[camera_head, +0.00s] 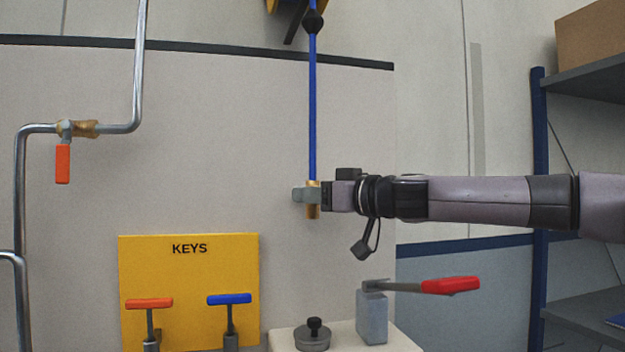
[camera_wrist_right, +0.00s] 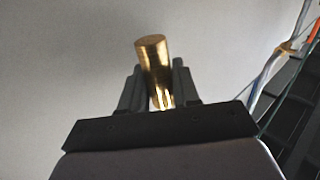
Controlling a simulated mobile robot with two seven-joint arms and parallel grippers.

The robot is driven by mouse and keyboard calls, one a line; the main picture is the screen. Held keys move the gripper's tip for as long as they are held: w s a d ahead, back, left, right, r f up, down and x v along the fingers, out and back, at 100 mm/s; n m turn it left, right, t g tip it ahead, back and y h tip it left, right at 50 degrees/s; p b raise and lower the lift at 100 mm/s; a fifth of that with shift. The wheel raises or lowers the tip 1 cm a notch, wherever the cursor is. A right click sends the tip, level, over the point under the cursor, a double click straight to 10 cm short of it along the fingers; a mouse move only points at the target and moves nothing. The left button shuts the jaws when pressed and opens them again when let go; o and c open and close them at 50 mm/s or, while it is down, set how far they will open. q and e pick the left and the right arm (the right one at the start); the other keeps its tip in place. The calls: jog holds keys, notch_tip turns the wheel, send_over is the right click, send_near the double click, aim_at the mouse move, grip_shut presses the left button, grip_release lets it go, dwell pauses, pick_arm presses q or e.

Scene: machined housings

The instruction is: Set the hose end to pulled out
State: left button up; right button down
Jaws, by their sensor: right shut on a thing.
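A blue hose (camera_head: 312,110) hangs straight down from a yellow and black holder at the top of the head view. Its brass end (camera_head: 312,211) is at the bottom of the hose. My right gripper (camera_head: 306,195) reaches in from the right and is shut on the brass end. In the right wrist view the brass end (camera_wrist_right: 153,55) stands up between the two dark fingers of my right gripper (camera_wrist_right: 160,88), slightly tilted. The fingers hide part of it. My left gripper is not in view.
A yellow KEYS board (camera_head: 189,275) with a red-handled and a blue-handled key stands below left. A grey block with a red lever (camera_head: 450,285) and a black knob (camera_head: 314,328) are on a pale surface below. Metal pipes (camera_head: 140,70) run at left; shelves (camera_head: 590,90) stand at right.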

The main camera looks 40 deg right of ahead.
notch_tip(320, 180, down, 6)
jog(key=shift+f+b, duration=0.15)
jog(key=shift+b, duration=0.75)
jog(key=shift+a+f, duration=0.1)
jog(key=shift+f, duration=0.55)
jog(key=c, duration=0.9)
grip_release()
jog(key=shift+c, duration=0.2)
jog(key=shift+r, duration=0.15)
notch_tip(320, 180, up, 12)
jog(key=p, duration=0.4)
jog(key=shift+r, duration=0.25)
notch_tip(320, 180, up, 5)
jog(key=shift+f, duration=0.1)
jog(key=shift+r, duration=1.25)
